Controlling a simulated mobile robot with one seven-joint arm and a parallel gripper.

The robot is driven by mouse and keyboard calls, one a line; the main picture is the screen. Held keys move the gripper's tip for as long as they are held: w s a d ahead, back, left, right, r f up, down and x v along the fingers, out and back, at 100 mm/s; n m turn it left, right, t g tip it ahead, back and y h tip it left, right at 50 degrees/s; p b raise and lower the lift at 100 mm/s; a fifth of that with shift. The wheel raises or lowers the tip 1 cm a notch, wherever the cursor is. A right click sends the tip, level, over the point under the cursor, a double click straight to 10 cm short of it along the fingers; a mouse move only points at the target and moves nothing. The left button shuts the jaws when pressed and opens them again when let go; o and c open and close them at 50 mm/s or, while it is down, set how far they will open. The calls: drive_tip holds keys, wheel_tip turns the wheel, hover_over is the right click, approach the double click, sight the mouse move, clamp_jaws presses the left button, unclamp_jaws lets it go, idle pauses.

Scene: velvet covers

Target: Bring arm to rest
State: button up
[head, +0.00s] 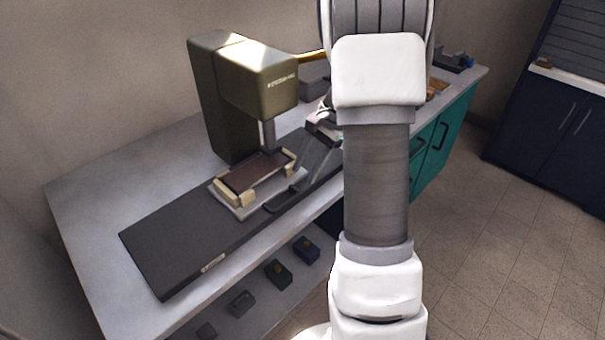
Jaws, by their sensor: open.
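My white and grey arm stands upright through the middle of the head view and hides part of the bench behind it. My gripper (312,150) is left of the arm, over the dark base plate and close to the right side of the press. Its fingers are apart and point down. I see nothing held between them. Whether the fingertips touch anything there is too small to tell.
An olive press (258,85) stands on the grey bench (95,195). Below its ram, a brown plate (253,171) lies in a light frame on the dark base (165,255). Small blocks sit on a lower shelf. Teal cabinets (433,145) are behind my arm. Tiled floor (500,230) is clear at right.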

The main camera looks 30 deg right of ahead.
drive_tip(key=shift+r, duration=0.1)
idle(0.4)
drive_tip(key=s+a+r+n+t+h+p, duration=0.2)
drive_tip(key=s+a+r+n+p, duration=0.2)
drive_tip(key=s+a+r+n, duration=0.3)
drive_tip(key=s+a+r+n+t+h+p, duration=0.3)
drive_tip(key=s+a+r+n, duration=0.4)
drive_tip(key=s+r, duration=0.4)
wheel_tip(320, 180, up, 5)
drive_tip(key=shift+s+a+r+p, duration=0.1)
drive_tip(key=shift+s+a+p, duration=0.3)
drive_tip(key=shift+a, duration=0.5)
